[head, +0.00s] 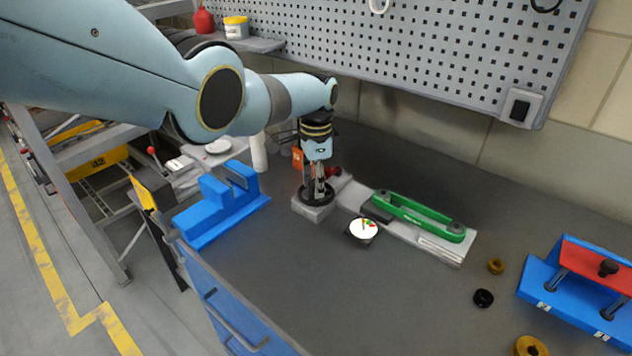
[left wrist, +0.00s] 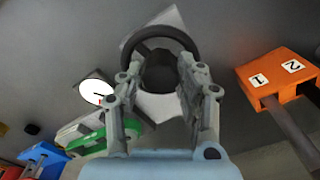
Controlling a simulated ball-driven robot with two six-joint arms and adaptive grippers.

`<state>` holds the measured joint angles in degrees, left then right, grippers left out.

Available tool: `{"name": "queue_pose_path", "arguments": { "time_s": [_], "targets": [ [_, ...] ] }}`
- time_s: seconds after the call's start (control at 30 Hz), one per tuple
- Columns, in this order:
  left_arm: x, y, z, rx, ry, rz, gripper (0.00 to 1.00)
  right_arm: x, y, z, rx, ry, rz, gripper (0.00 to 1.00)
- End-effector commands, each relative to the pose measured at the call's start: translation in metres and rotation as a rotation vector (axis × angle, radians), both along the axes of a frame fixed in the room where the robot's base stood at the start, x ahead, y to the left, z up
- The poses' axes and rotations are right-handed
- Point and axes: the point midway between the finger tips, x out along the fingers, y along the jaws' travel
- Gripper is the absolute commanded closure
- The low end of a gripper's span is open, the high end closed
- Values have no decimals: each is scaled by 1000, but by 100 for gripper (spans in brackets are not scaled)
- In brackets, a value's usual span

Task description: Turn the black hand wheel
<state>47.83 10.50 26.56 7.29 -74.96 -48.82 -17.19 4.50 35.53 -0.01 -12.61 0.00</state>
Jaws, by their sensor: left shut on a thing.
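The black hand wheel (head: 305,197) lies flat on a small light grey block on the bench, below my left gripper. In the left wrist view its black rim (left wrist: 160,32) runs past the fingertips, and the dark hub sits between the two fingers. My left gripper (head: 318,192) points straight down and is shut on the wheel at its hub; it also shows in the left wrist view (left wrist: 162,82). The fingers hide part of the hub and rim. My right gripper is not in view.
A round white dial gauge (head: 364,231) and a green belt unit (head: 418,217) stand right of the wheel. A blue fixture (head: 215,215) is at left, an orange block (head: 298,158) behind. The bench front is clear; a perforated panel (head: 420,55) rises behind.

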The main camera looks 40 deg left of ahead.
Motion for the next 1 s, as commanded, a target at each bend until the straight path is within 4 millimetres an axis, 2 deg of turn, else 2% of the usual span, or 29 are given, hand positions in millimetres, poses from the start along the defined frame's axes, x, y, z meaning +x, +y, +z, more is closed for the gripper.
{"name": "queue_pose_path", "arguments": {
  "time_s": [0.1, 0.13, 0.3, 0.67, 0.87, 1.0],
  "targets": [
    [1, 0, 0, 1, -2, 1, 97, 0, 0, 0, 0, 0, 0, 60],
    [1, 0, 0, 1, -2, 1, 61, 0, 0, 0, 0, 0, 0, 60],
    [1, 0, 0, 0, -1, 2, 41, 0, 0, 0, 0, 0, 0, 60],
    [1, 1, 5, 0, -1, 2, 41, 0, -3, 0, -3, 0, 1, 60],
    [1, 1, 27, 1, -5, 2, 41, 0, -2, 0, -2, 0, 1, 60],
    [1, 0, 58, 1, -6, 1, 41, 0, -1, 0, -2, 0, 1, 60]
  ]
}}
